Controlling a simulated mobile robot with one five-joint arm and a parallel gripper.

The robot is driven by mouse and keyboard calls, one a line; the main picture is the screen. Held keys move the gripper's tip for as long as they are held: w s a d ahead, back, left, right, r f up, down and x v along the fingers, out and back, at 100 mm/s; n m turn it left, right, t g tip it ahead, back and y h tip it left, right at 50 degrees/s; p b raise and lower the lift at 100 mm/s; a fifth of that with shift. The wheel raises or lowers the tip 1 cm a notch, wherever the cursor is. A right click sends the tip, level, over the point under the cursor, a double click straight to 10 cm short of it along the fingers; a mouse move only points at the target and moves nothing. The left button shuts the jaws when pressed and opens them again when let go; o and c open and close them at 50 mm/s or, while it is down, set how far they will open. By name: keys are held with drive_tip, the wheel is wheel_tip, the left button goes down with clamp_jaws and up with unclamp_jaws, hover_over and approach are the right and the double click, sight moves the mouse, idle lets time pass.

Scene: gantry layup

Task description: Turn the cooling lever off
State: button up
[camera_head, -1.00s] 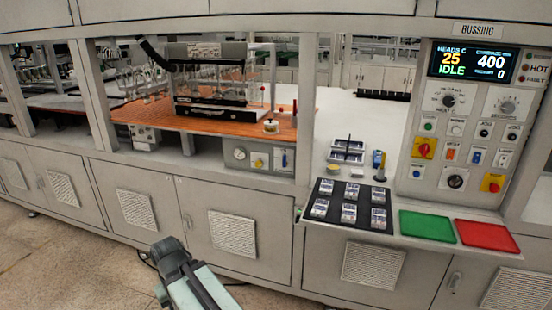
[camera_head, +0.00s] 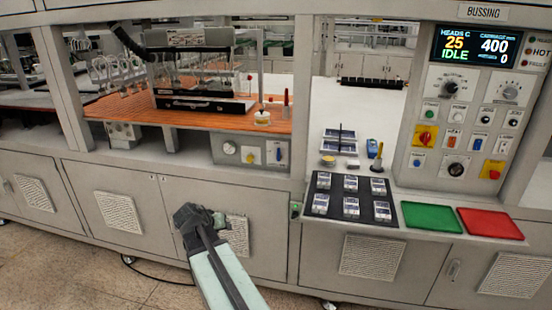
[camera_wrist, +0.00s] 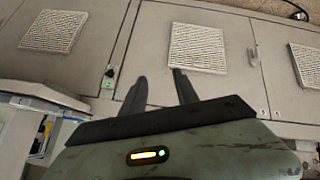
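A small grey box panel (camera_head: 250,151) sits below the orange deck. My gripper (camera_head: 192,216) is in front of the lower cabinet doors, below and left of the panel, touching nothing visible. In the wrist view my gripper (camera_wrist: 159,82) has its fingers apart with nothing between them; cabinet doors show beyond.
The BUSSING control panel (camera_head: 461,110) with knobs and switches stands at the right. A black tray (camera_head: 333,211) of small parts, a green tray (camera_head: 432,217) and a red tray (camera_head: 490,223) lie on the ledge. Frame posts flank the openings. Floor shows at the lower left.

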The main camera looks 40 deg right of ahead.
drive_tip(key=w+d+r+m+t+h, duration=0.1)
drive_tip(key=d+r+h, duration=0.1)
drive_tip(key=d, duration=0.4)
drive_tip(key=w+d+r+m+h, duration=0.1)
drive_tip(key=d+r+m+h, duration=0.1)
drive_tip(key=d, duration=0.5)
drive_tip(key=t+h+b, duration=0.3)
drive_tip(key=t+h, duration=0.1)
drive_tip(key=t, duration=0.1)
approach(278, 152)
drive_tip(key=d, duration=0.1)
drive_tip(key=shift+m, duration=0.3)
drive_tip(key=x, duration=0.8)
drive_tip(key=shift+w, duration=0.25)
clamp_jaws()
drive_tip(key=shift+a+f, duration=0.1)
drive_tip(key=shift+a, duration=0.1)
drive_tip(key=shift+d, duration=0.1)
